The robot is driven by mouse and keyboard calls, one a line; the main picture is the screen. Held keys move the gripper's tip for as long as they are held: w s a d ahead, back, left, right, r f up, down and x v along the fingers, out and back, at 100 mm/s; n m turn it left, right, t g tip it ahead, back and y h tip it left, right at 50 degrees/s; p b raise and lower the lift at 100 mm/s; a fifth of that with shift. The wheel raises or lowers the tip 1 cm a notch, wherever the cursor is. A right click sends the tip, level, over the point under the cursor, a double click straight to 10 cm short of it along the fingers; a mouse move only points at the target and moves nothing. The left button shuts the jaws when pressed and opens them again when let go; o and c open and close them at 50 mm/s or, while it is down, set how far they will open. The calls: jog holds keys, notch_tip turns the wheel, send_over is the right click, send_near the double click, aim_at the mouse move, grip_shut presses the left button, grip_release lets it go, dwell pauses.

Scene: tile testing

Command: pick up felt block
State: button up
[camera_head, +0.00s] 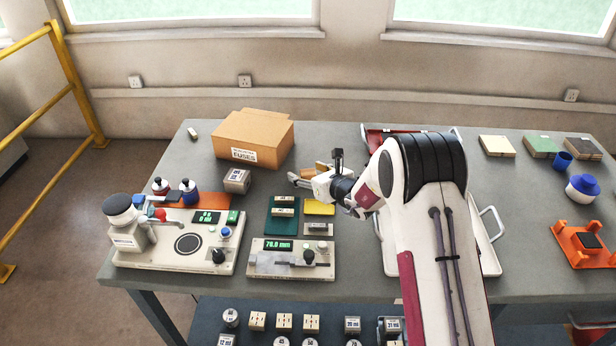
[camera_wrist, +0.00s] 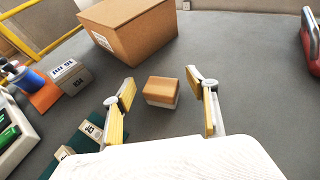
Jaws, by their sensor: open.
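The felt block (camera_wrist: 163,88) has a tan-brown top and a pale lower layer. It lies on the grey table, in the wrist view between and a little beyond my open fingers. In the head view a tan piece of it (camera_head: 322,167) shows beside my gripper (camera_head: 299,180), partly hidden by it. My gripper also shows in the wrist view (camera_wrist: 160,96), with yellow-padded fingers spread to either side of the block. I see no contact between finger and block. The height of the fingers above the table is hard to tell.
A cardboard box (camera_head: 253,138) stands behind and left. A grey weight block (camera_head: 237,181) and a green mat (camera_head: 283,228) with small pieces lie left and nearer. A gauge (camera_head: 292,272) stands in front. A red-edged case (camera_wrist: 312,38) is at the right.

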aim_at(308, 172)
jog(key=c, duration=1.2)
jog(key=shift+r, duration=0.15)
jog(key=shift+r, duration=4.85)
